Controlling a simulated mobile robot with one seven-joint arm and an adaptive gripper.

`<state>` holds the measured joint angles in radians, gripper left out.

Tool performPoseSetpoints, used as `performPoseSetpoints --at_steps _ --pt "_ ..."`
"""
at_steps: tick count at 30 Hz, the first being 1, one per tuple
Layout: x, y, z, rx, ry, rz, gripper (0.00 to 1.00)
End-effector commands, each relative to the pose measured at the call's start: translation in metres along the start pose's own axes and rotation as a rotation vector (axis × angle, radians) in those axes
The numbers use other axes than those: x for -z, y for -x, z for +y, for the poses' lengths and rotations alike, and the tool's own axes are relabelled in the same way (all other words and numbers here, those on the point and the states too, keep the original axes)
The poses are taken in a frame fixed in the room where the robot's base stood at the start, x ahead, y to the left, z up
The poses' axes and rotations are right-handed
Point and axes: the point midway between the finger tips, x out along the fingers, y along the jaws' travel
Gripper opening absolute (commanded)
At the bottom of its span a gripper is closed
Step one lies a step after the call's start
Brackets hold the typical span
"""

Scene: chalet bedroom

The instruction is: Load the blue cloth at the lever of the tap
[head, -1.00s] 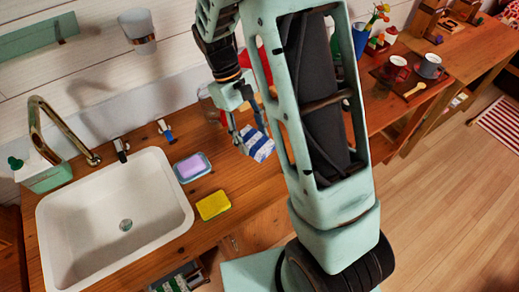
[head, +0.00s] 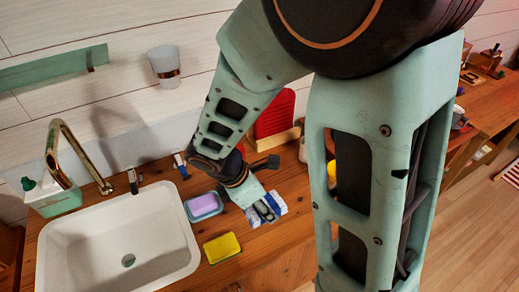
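The blue and white cloth (head: 280,203) lies on the wooden counter to the right of the sink, partly hidden by my gripper. My gripper (head: 265,211) points down at the cloth, with its fingertips over or against it. Whether the fingers are open or closed on it is too small to tell. The brass tap (head: 75,150) arches at the sink's back left. A small dark upright lever (head: 132,180) stands at the sink's back edge, and a small blue-topped piece (head: 181,165) stands to its right.
The white sink (head: 185,235) is empty. A purple soap on a blue dish (head: 203,206) and a yellow sponge (head: 222,248) lie between sink and gripper. A red ridged board (head: 275,113) stands behind the gripper. A green-based white dispenser (head: 52,195) is at left.

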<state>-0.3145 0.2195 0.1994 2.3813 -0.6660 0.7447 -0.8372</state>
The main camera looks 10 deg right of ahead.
Motion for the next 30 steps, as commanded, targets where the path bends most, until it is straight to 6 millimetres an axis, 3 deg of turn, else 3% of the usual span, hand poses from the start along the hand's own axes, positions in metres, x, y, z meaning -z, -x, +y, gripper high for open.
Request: performPoseSetpoints --at_steps 7,15,26,30 --pt "-0.022 -0.035 0.04 0.006 -0.004 0.0 0.28" --pt "-0.025 -0.079 0.065 0.005 -0.002 -0.001 0.28" --pt "-0.027 -0.1 0.077 0.004 -0.004 -0.001 0.28" --pt "-0.02 -0.119 0.077 0.005 -0.001 -0.001 0.28"
